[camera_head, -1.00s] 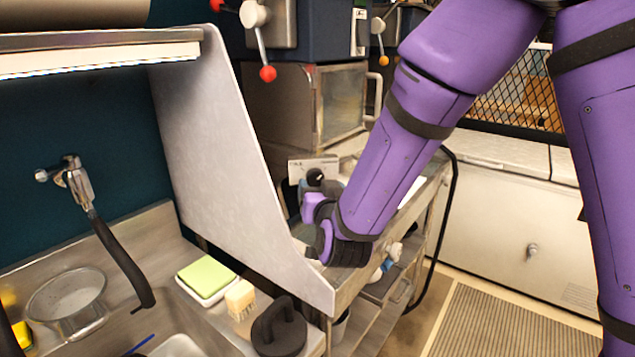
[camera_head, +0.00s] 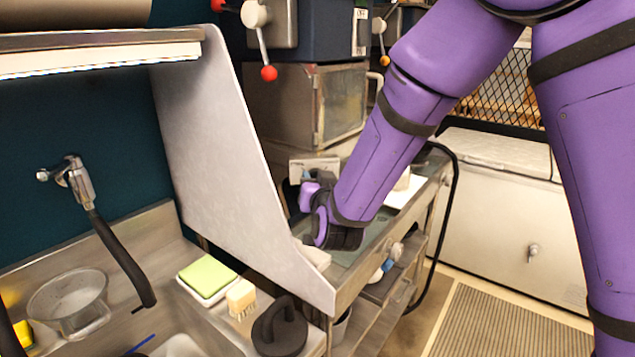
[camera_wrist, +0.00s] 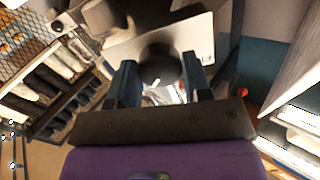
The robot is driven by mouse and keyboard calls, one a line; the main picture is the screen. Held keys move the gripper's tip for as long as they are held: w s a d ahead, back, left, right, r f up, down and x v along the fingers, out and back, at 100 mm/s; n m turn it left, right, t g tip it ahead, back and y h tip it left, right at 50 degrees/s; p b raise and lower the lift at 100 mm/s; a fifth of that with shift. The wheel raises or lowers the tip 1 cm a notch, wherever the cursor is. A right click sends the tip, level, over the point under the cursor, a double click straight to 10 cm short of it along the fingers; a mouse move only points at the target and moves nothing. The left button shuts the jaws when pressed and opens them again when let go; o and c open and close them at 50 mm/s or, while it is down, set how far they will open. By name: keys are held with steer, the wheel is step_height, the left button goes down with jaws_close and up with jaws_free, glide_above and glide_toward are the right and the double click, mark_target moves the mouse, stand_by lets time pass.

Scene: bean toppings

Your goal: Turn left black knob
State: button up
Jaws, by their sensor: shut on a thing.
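A round black knob (camera_wrist: 158,66) shows in the wrist view, in front of a pale metal plate (camera_wrist: 190,38). My gripper (camera_wrist: 160,75) has its two dark fingers on either side of the knob and is shut on it. In the head view the plate (camera_head: 312,167) stands at the back of the counter beyond the sheet-metal divider. My purple wrist hides most of the gripper and the knob there. I cannot make out a second knob.
The tall metal divider (camera_head: 215,140) stands close left of my wrist. A glass-fronted cabinet (camera_head: 340,103) is behind it. A sink with a green sponge (camera_head: 207,275) lies at front left. A black hose (camera_head: 455,200) hangs right of the counter.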

steer(key=shift+n, duration=0.3)
steer(key=shift+n+g+h, duration=0.3)
steer(key=shift+n+h, duration=0.2)
steer(key=shift+n, duration=7.8)
steer(key=o, duration=0.9)
steer(key=shift+s, duration=0.1)
